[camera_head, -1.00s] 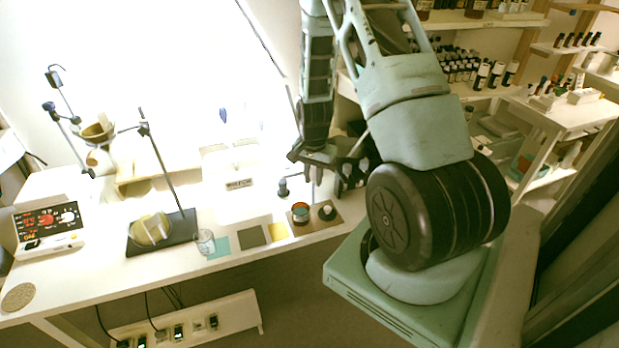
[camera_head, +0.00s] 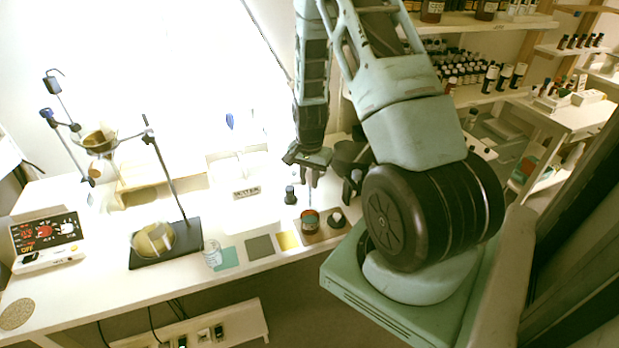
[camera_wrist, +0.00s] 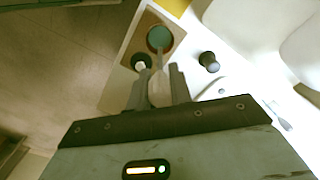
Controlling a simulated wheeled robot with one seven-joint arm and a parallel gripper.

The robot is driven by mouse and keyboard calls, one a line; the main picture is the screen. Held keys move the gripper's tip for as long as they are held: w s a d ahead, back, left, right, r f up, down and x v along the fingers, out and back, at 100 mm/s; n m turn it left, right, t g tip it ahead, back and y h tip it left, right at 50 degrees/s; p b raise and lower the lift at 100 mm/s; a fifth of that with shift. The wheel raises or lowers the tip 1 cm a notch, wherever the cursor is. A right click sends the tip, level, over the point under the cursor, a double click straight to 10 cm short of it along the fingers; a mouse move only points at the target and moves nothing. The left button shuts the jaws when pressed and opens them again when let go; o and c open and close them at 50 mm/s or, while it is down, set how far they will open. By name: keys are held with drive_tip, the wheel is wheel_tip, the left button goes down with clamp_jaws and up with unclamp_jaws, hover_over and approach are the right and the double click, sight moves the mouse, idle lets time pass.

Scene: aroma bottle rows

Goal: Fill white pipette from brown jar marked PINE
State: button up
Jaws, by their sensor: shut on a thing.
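My gripper (camera_head: 314,168) is shut on the white pipette (camera_head: 311,184) and holds it tip down above the brown jar (camera_head: 310,222). In the wrist view the pipette (camera_wrist: 158,90) sits between the fingers of my gripper (camera_wrist: 160,88). Its thin tip reaches to the near rim of the open jar (camera_wrist: 160,37); I cannot tell whether it is inside. The jar shows a teal opening, and its label is too small to read. A dark cap (camera_head: 335,215) with a pale part lies beside the jar.
Jar and cap share a brown mat (camera_head: 322,234) near the table's front edge. A small dark bottle (camera_head: 290,195) stands close by to the left. Yellow (camera_head: 288,240), grey and teal squares, a glass beaker (camera_head: 212,255) and a stand (camera_head: 190,232) are further left.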

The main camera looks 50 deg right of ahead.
drive_tip(key=shift+f+b, duration=3.25)
drive_tip(key=shift+f, duration=1.45)
clamp_jaws()
unclamp_jaws()
drive_tip(key=shift+r, duration=0.1)
